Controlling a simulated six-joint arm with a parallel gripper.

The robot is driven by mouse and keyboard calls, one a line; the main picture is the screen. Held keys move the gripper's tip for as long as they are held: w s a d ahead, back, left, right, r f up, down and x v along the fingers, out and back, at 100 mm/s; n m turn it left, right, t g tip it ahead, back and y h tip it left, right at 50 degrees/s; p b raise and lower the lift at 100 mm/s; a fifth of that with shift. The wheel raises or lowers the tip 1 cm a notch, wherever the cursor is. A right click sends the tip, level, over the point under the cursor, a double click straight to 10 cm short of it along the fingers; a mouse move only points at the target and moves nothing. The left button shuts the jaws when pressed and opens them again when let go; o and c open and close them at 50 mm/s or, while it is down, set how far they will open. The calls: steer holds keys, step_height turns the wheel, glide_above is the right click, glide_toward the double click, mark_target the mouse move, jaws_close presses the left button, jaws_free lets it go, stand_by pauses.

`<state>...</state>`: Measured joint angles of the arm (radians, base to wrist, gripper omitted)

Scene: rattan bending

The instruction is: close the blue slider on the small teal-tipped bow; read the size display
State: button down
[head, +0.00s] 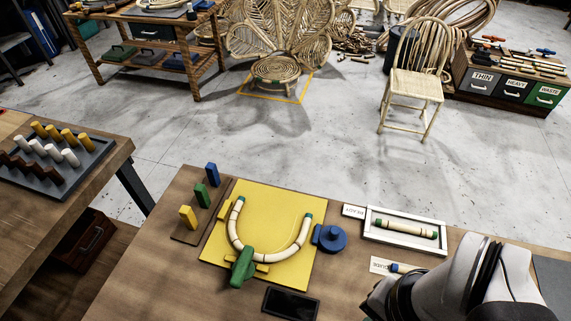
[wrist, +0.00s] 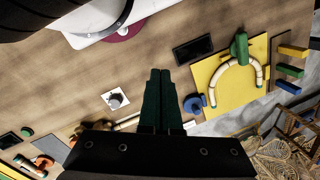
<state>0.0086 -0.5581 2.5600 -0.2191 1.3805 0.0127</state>
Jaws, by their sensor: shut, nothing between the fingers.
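The bow (head: 268,255), a pale cane bent into a U with teal tips, lies on a yellow board (head: 285,199). It also shows in the wrist view (wrist: 262,72). The blue slider (head: 331,238) is at the board's right edge, just outside the bow's right leg; I cannot tell whether it touches. In the wrist view the slider (wrist: 194,105) is right of my gripper (wrist: 160,76), which is shut and empty above the table. A green clamp (head: 242,267) sits at the bow's bend. The display (head: 291,303) is dark with no readable figure.
A white tray (head: 370,234) with a cane piece (head: 405,228) stands right of the board. Blue, green and yellow blocks (head: 201,196) stand along the left. Bare table lies around the display.

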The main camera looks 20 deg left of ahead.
stand_by(0.3)
steer(key=w+f+m+y, duration=0.1)
steer(key=w+m+y, duration=0.2)
steer(key=w+m, duration=0.3)
steer(key=m+t+y, duration=0.3)
steer(key=m+y, duration=0.1)
steer(key=m, duration=0.6)
glide_toward(338, 237)
steer(key=s+d+r, duration=0.2)
steer(key=d, duration=0.5)
steer(key=x, duration=1)
steer(key=shift+a+r, duration=0.1)
steer(key=shift+r, duration=0.1)
steer(key=a, duration=0.1)
steer(key=w+a, duration=0.1)
steer(key=a, duration=0.1)
steer(key=shift+w+a, duration=0.1)
steer(key=shift+a, duration=0.05)
steer(key=shift+w+a, duration=0.1)
steer(key=shift+a, duration=0.15)
